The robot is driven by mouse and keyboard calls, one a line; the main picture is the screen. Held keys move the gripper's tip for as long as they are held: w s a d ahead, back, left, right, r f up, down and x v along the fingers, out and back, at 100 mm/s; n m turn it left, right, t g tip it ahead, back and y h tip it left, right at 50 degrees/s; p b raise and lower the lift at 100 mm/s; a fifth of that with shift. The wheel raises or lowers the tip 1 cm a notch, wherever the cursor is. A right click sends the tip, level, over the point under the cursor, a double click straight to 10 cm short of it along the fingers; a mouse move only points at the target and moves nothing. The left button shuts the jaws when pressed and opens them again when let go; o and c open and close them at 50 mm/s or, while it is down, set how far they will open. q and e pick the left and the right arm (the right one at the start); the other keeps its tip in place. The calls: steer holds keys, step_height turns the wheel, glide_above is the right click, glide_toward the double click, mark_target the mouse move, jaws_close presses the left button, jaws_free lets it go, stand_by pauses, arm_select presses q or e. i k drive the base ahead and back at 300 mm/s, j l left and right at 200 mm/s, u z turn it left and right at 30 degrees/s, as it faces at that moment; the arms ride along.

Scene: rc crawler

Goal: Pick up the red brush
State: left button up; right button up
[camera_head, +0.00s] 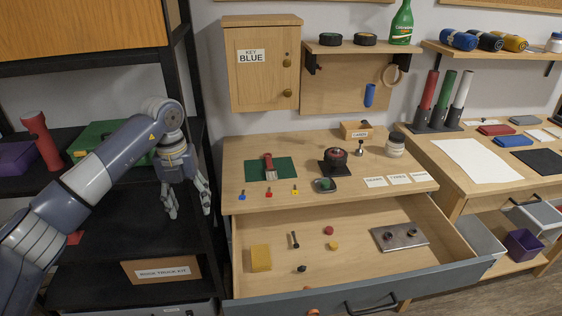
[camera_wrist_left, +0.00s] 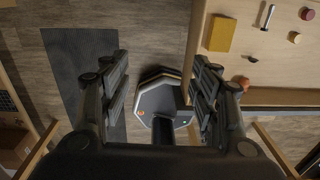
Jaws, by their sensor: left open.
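The red brush (camera_head: 268,163) lies on a dark green mat (camera_head: 284,172) at the left part of the wooden worktop. Its head points toward the front of the worktop. My left gripper (camera_head: 188,211) hangs with its fingers down, to the left of the worktop and apart from the brush. It is open and empty, and its two fingers (camera_wrist_left: 162,100) also show spread in the left wrist view. The brush is not visible in the left wrist view. My right gripper is not in view.
An open drawer (camera_head: 340,214) juts out below the worktop and holds a yellow block (camera_head: 261,258) and small parts. A black shelf rack (camera_head: 130,225) stands left of the worktop. Small blue, red and yellow pieces (camera_head: 268,192) sit in front of the mat.

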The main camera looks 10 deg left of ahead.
mark_target(270, 173)
steer(key=i+l, duration=0.9)
steer(key=i, duration=0.05)
